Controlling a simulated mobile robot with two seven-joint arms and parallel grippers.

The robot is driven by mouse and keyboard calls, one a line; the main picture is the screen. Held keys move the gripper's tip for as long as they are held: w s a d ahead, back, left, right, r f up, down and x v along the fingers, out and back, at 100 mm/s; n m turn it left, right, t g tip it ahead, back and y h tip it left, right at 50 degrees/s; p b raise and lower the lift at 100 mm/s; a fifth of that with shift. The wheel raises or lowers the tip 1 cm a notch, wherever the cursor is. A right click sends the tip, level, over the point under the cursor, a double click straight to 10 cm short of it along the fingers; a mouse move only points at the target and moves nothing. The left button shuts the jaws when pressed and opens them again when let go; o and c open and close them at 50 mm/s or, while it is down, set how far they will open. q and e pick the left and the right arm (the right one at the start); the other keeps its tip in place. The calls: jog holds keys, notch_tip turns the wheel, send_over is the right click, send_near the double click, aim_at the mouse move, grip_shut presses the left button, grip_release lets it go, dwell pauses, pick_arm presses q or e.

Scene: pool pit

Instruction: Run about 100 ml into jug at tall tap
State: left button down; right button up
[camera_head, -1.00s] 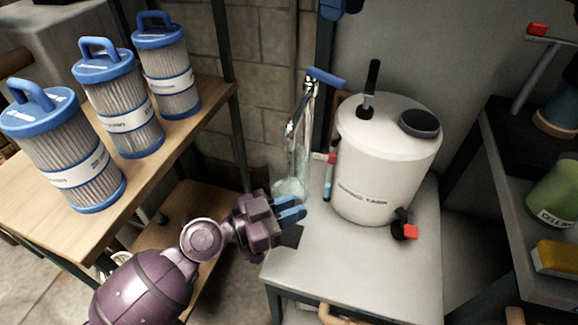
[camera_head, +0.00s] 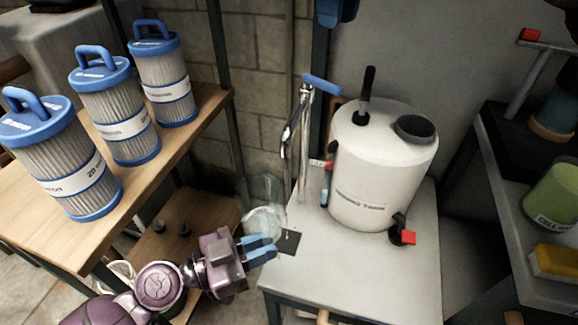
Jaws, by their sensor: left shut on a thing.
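The tall tap (camera_head: 304,140) is a chrome column with a curved spout and a blue lever (camera_head: 322,84) on top, at the back left of the grey table. The jug (camera_head: 262,220) is clear and hard to make out. It is just left of the spout, beside the table's left edge, with pale, water-like content low in it. My left gripper (camera_head: 262,249), with blue fingertips, is at the jug's near side and shut on it; the grip contact is hard to see. A faint pale streak shows below the spout; I cannot tell whether it is running water. My right gripper is not in view.
A white tank (camera_head: 385,165) with a red-handled tap (camera_head: 408,237) stands on the grey table (camera_head: 345,265). A dark square (camera_head: 289,241) lies at its left edge. Several blue-capped filters (camera_head: 118,110) fill the left wooden shelf. The table's front is clear.

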aim_at(321, 86)
jog(key=shift+f, duration=0.2)
jog(key=c, duration=0.4)
jog(key=shift+w+d+f, duration=0.15)
jog(key=shift+w+d, duration=0.05)
jog(key=shift+w, duration=0.1)
grip_shut()
jog(key=w+d+f+n+g+y, duration=0.1)
jog(key=w+d+n+g+y, duration=0.4)
jog(key=n, duration=1.3)
jog(key=s+a+f+t+h, duration=0.1)
jog(key=s+a+f+h, duration=0.1)
jog(key=f, duration=0.7)
jog(key=shift+s+a+f+t, duration=0.25)
jog(key=shift+s+a+t, duration=0.2)
jog(key=shift+s, duration=0.5)
